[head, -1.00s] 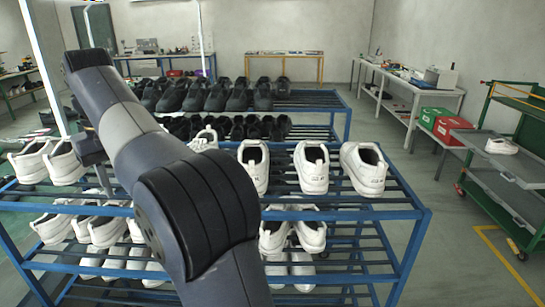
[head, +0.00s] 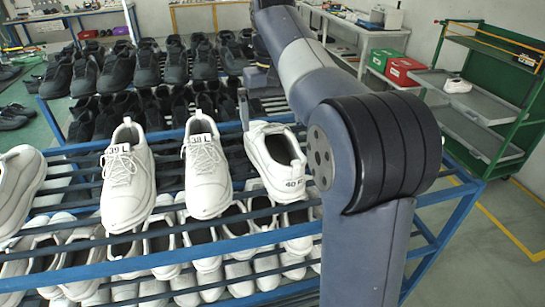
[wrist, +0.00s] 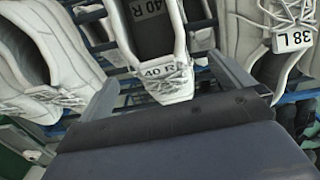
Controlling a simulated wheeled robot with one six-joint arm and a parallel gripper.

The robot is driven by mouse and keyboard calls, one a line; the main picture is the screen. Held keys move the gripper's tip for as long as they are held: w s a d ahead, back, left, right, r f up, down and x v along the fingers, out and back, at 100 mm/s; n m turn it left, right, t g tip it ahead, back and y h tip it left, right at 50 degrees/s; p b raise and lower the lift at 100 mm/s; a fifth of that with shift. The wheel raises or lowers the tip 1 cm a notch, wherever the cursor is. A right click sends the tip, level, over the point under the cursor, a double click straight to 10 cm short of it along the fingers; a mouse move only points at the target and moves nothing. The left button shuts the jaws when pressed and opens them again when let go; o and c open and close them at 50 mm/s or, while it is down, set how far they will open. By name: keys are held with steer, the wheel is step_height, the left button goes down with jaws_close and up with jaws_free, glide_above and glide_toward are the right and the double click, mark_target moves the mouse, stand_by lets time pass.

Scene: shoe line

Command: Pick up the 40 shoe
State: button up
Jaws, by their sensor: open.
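A white shoe labelled 40 R (wrist: 165,88) is in the middle of the wrist view, its dark opening facing up and a label at its near end. My gripper (wrist: 165,72) is open, with one finger on each side of that near end. I cannot tell whether the fingers touch it. In the head view, a white shoe marked 40 (head: 272,158) sits slightly turned on the top shelf, its right side close to my arm. The gripper is mostly hidden there.
Shoes labelled 39 L (head: 127,185) and 38 L (head: 206,175) stand left of it on the blue rack (head: 462,200). A 38 L shoe (wrist: 285,50) is at right in the wrist view. Black shoes fill the rack behind. A green cart (head: 520,115) stands at right.

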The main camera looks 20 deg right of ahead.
mark_target(273, 157)
steer(key=shift+d+f, duration=0.15)
steer(key=shift+f, duration=0.8)
steer(key=shift+w+f+p, duration=0.15)
steer(key=shift+f+p, duration=0.35)
steer(key=shift+f, duration=2.35)
steer(key=c, duration=1.1)
